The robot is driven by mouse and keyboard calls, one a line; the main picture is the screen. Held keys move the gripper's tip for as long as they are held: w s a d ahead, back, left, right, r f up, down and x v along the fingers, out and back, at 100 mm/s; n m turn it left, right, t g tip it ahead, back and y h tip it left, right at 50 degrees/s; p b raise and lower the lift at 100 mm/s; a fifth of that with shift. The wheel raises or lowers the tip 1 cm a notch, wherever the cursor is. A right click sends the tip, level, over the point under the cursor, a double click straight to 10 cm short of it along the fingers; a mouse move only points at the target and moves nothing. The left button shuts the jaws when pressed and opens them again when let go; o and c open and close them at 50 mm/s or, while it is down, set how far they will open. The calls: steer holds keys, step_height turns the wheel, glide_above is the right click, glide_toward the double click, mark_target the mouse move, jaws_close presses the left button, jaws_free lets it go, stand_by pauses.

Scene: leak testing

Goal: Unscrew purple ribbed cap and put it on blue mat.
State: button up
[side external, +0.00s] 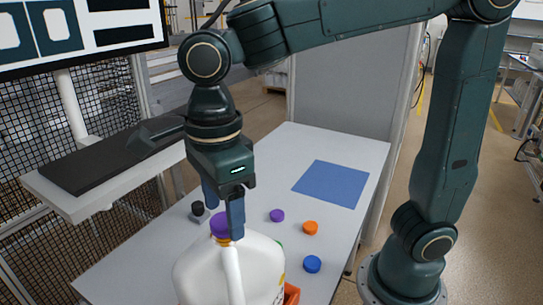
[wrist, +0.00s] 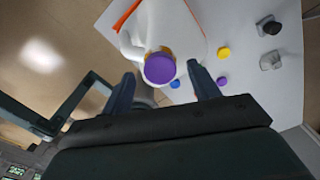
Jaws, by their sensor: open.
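A purple ribbed cap (side external: 219,226) sits on the neck of a white jug (side external: 262,268), which stands upright at the table's near end. In the wrist view the cap (wrist: 159,68) lies between the fingertips, with a gap on both sides. My gripper (side external: 224,216) points down over the jug neck, open and empty. One finger partly hides the cap in the side view. The wrist view also shows my gripper (wrist: 160,72) and the jug (wrist: 180,27). The blue mat (side external: 331,184) lies flat and bare at the far part of the table.
Loose caps lie on the white table (side external: 330,150): purple (side external: 277,216), orange (side external: 310,228), blue (side external: 312,264), and a yellow one (wrist: 224,53). A black-topped grey item (side external: 198,212) stands left of them. An orange container (side external: 292,295) is by the jug. A monitor (side external: 75,35) stands left.

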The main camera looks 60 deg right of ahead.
steer(key=shift+m, duration=1.3)
steer(key=shift+f, duration=0.1)
steer(key=shift+f, duration=1.15)
jaws_close()
